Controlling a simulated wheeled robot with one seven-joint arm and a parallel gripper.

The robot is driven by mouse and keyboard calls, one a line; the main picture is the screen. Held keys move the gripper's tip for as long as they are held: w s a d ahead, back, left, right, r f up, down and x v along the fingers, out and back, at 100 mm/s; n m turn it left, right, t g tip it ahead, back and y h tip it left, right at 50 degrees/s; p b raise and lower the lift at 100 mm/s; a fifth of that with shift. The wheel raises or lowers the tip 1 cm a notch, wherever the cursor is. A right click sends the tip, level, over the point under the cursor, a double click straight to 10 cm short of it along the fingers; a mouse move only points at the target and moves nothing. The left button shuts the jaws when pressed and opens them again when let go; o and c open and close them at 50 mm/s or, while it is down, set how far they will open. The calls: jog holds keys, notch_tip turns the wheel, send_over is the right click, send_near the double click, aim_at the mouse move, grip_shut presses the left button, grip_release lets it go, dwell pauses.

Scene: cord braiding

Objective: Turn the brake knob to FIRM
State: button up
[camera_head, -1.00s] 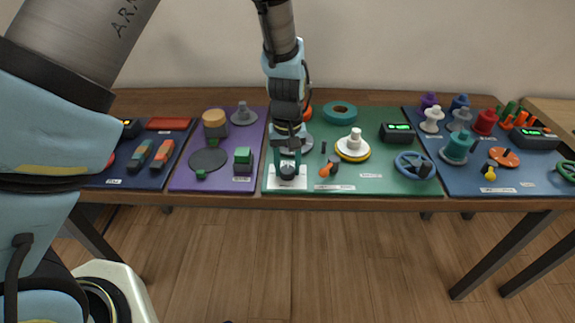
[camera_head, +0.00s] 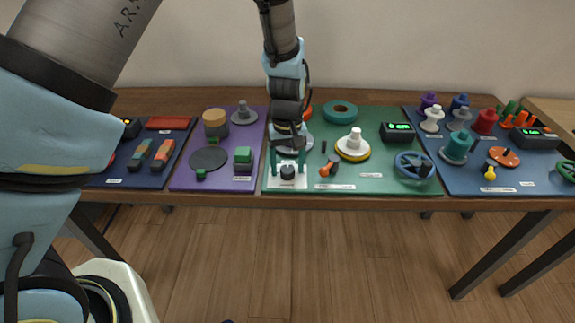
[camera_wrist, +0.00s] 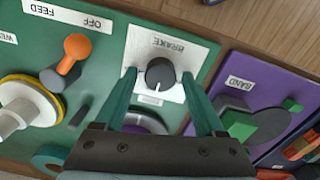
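The black brake knob (camera_wrist: 160,72) sits on a white plate (camera_wrist: 172,50) labelled BRAKE, upside down in the wrist view. Its white pointer line points down in that view, toward a small label too faint to read. In the head view the knob (camera_head: 288,172) is at the front left of the green board. My gripper (camera_wrist: 159,76) is open, with one teal finger on each side of the knob and a gap to both. It also shows above the knob in the head view (camera_head: 287,165).
An orange-tipped feed lever (camera_wrist: 74,50) stands beside the brake plate. A white and yellow spool (camera_head: 353,147), a blue handwheel (camera_head: 413,166) and a display box (camera_head: 397,132) are further right. A green block (camera_head: 243,158) sits on the purple board (camera_head: 222,180) to the left.

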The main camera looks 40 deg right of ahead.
aim_at(288, 168)
notch_tip(288, 168, up, 11)
jog(key=shift+f+b, duration=0.1)
jog(key=shift+b, duration=1)
jog(key=w+a+r+n, duration=0.1)
jog(key=w+a, duration=0.5)
jog(key=a, duration=0.4)
jog(key=w+a+r+n, duration=0.1)
jog(key=w+a+r, duration=0.1)
jog(key=w+a, duration=0.5)
jog(key=s+a, duration=0.1)
jog(key=a, duration=0.7)
jog(key=s+a+n+t, duration=0.1)
jog(key=a, duration=0.7)
jog(key=s+a+n, duration=0.1)
jog(key=s+a, duration=0.1)
jog(key=a, duration=0.6)
jog(key=shift+s+a+r+t, duration=0.1)
jog(key=shift+a+r+t, duration=0.05)
jog(key=shift+r+t, duration=0.15)
